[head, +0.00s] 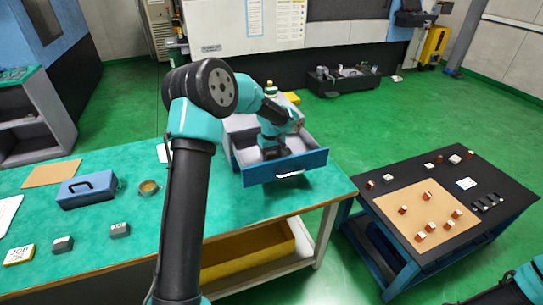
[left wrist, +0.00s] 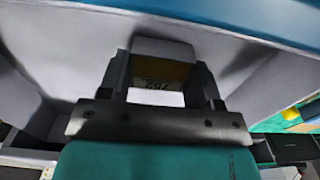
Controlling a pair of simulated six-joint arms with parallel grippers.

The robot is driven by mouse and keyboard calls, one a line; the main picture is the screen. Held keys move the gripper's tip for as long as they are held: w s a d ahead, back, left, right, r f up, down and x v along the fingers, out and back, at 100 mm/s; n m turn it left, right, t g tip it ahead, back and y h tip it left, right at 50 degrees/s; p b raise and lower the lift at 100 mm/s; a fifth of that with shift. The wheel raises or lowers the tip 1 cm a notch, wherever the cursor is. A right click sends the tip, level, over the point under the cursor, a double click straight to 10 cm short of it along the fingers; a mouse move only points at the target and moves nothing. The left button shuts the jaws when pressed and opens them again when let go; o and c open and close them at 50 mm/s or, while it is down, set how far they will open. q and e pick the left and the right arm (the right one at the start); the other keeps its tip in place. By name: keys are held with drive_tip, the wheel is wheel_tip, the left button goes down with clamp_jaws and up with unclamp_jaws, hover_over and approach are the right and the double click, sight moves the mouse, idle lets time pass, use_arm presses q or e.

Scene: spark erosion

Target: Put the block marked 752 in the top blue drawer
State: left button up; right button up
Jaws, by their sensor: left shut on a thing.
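The blue-fronted drawer (head: 262,173) stands pulled out at the far right end of the green bench, with its grey inside open upward. My left gripper (head: 275,151) reaches down inside it. In the left wrist view my left gripper (left wrist: 164,82) is shut on a grey block (left wrist: 162,48) with a yellowish, shaded face. The dark marking on that face appears upside down and looks like 752. Pale drawer walls surround the block; I cannot tell whether it touches the drawer floor. The gripper hides the block in the head view. My right gripper is out of view.
A dark cart (head: 480,228) at right carries several small pieces. The bench's middle is partly hidden by my arm.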

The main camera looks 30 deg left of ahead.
sight(272, 156)
use_arm(q)
drive_tip(key=shift+f, duration=0.15)
drive_tip(key=o, duration=1.3)
drive_tip(key=shift+c, duration=0.2)
wheel_tip(272, 156, up, 12)
